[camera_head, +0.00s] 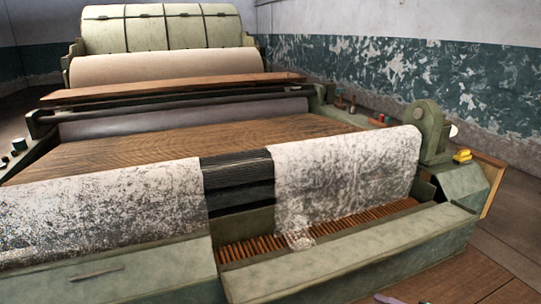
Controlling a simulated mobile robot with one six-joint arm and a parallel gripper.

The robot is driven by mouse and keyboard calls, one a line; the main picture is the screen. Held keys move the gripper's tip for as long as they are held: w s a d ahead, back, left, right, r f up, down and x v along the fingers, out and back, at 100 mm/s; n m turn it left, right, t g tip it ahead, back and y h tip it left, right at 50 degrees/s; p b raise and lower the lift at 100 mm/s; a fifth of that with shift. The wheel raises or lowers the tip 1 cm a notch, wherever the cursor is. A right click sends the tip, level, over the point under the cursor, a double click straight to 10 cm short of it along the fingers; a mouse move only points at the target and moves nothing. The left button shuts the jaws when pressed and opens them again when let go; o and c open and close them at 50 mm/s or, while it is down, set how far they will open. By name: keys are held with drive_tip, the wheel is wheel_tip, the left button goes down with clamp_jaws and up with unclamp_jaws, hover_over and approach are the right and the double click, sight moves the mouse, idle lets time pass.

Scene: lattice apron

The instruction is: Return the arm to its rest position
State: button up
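Neither my arm nor my gripper can be made out in the head view, so the arm's pose and the gripper's state do not show. A large green machine (110,280) fills most of the view. A mottled black-and-white sheet (100,212) hangs over its front on the left. A second such sheet (345,170) hangs on the right, with a ragged lower corner. A dark gap (237,180) separates them. A small purple thing (387,298) is cut off by the bottom edge; I cannot tell what it is.
A slatted brown trough (262,246) runs along the machine's front behind a green ledge (350,252). A yellow item (462,155) sits on the right end near a wheel housing (428,128). Bare wooden floor (515,225) lies at the right. A peeling wall (420,75) stands behind.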

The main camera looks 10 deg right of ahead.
drive_tip(key=s+a+f+n+g+p, duration=0.25)
drive_tip(key=a+g+p, duration=0.3)
drive_tip(key=a, duration=1.15)
drive_tip(key=s+a+f+n+g+p, duration=0.1)
drive_tip(key=s+a+n+g+p, duration=0.35)
drive_tip(key=a, duration=1.25)
drive_tip(key=s+a+f+n+g+h+p, duration=0.1)
drive_tip(key=s+a+f+g+h+p, duration=0.2)
drive_tip(key=s, duration=0.4)
drive_tip(key=s+a+f+g+h+p, duration=0.2)
drive_tip(key=s+g+h+p, duration=0.15)
drive_tip(key=s+g, duration=0.25)
drive_tip(key=s+d+f+t+h, duration=0.1)
drive_tip(key=d+f+t+h, duration=0.1)
drive_tip(key=d+f+h, duration=0.2)
drive_tip(key=d+h, duration=0.3)
drive_tip(key=d, duration=0.3)
drive_tip(key=shift+s+d, duration=0.15)
drive_tip(key=shift+d, duration=0.15)
